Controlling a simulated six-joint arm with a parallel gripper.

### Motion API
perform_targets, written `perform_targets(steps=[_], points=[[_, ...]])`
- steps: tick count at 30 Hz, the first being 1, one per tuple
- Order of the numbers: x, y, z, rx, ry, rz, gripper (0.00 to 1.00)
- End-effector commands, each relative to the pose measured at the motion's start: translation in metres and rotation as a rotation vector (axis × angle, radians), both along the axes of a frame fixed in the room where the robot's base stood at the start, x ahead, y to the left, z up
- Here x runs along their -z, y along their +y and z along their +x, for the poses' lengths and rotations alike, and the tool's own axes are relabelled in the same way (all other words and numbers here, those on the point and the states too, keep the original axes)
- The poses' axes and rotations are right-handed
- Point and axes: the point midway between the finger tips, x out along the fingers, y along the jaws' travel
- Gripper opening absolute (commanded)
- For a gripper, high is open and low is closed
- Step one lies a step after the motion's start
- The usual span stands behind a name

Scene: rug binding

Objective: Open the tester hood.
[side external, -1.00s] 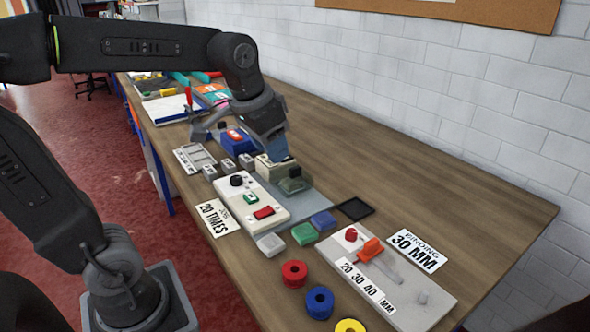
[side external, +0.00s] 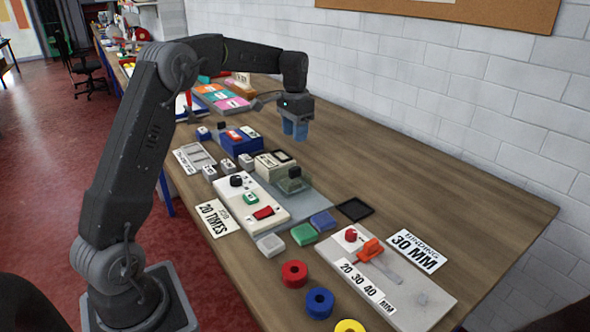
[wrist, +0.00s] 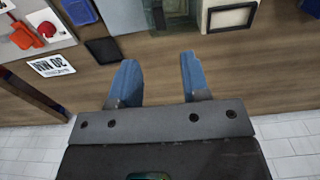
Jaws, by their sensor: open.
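My gripper (side external: 295,130) has blue fingers pointing down, above the bare wood behind the row of devices. In the wrist view my gripper (wrist: 158,62) is open with nothing between its fingers. A white unit (side external: 280,215) with a black knob, a green switch and a red switch sits mid-table. Beside it is a grey plate (side external: 316,198) with a dark green block (side external: 291,181). A beige box (side external: 266,168) with a dark-framed top adjoins them; its framed top also shows in the wrist view (wrist: 230,17). I cannot tell which part is the tester hood. No lid stands raised here.
A blue box (side external: 240,142) stands beyond the beige box. A black tray (side external: 355,209), green block (side external: 304,234) and blue block (side external: 323,221) lie nearer. A panel with an orange lever (side external: 370,249) is at front right. The table's right side is clear, beside a white wall.

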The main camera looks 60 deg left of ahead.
Motion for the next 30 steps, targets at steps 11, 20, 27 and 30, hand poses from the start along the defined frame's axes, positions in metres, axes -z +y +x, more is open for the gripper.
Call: perform_targets(steps=[11,20,27,30], points=[[0.078,-0.001,-0.001,0.0,0.003,-0.002,0.43],[0.114,-0.001,0.0,0.0,0.0,-0.001,0.43],[0.119,-0.001,0.0,0.0,-0.001,0.0,0.43],[0.119,-0.001,0.0,0.0,-0.001,0.0,0.43]])
